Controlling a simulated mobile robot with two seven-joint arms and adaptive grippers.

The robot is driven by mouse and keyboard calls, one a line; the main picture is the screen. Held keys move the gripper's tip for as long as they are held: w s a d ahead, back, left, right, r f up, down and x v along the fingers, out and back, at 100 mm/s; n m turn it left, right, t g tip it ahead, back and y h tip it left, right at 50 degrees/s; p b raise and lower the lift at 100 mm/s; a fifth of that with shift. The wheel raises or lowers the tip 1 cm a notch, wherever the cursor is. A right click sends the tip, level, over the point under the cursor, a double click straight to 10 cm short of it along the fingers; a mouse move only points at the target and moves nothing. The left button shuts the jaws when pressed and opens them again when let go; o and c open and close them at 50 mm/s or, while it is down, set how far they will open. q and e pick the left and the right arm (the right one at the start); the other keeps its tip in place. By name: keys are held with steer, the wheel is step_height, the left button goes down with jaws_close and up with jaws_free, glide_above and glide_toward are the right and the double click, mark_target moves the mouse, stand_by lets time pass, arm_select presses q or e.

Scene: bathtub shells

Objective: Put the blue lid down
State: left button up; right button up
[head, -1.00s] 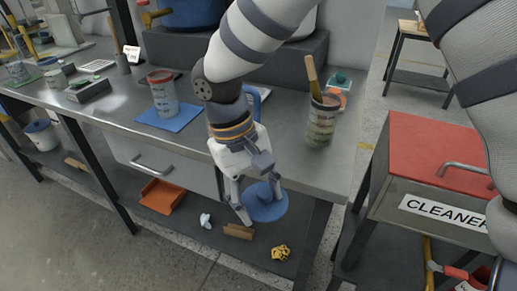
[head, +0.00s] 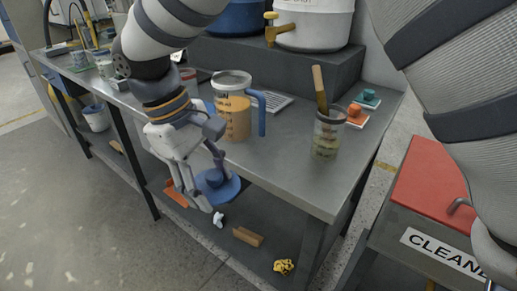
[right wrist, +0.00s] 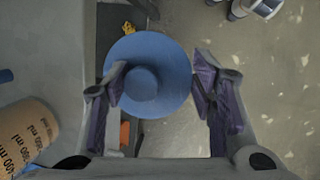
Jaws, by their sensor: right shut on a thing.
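My right gripper (head: 214,190) is shut on the blue lid (head: 228,190), a round disc with a raised knob. It holds the lid in the air just off the front edge of the grey workbench (head: 285,178), below the level of its top. In the right wrist view the lid (right wrist: 168,70) shows from above between the fingers, with one finger at the knob; the exact contact is unclear. My left gripper does not show.
On the bench stand a measuring jug (head: 237,118) with orange-brown contents and a blue handle, and a jar (head: 326,142) with a brush. The bench top's front right is clear. A red-topped cleaner cabinet (head: 440,180) stands at the right. Small litter lies on the lower shelf.

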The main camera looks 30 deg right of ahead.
glide_toward(264, 161)
steer(key=s+a+f, duration=0.3)
steer(key=f, duration=0.2)
steer(key=d, duration=0.1)
steer(key=w+d, duration=0.1)
steer(key=d, duration=0.1)
steer(key=w+d, duration=0.1)
steer(key=shift+d+r, duration=0.2)
steer(key=shift+d, duration=0.1)
steer(key=shift+a, duration=0.15)
steer(key=shift+f, duration=0.6)
steer(key=o, duration=0.7)
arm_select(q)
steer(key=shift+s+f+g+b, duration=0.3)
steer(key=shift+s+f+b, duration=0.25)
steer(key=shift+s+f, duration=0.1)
arm_select(e)
steer(key=v, duration=1.3)
steer(key=shift+s+r, duration=0.1)
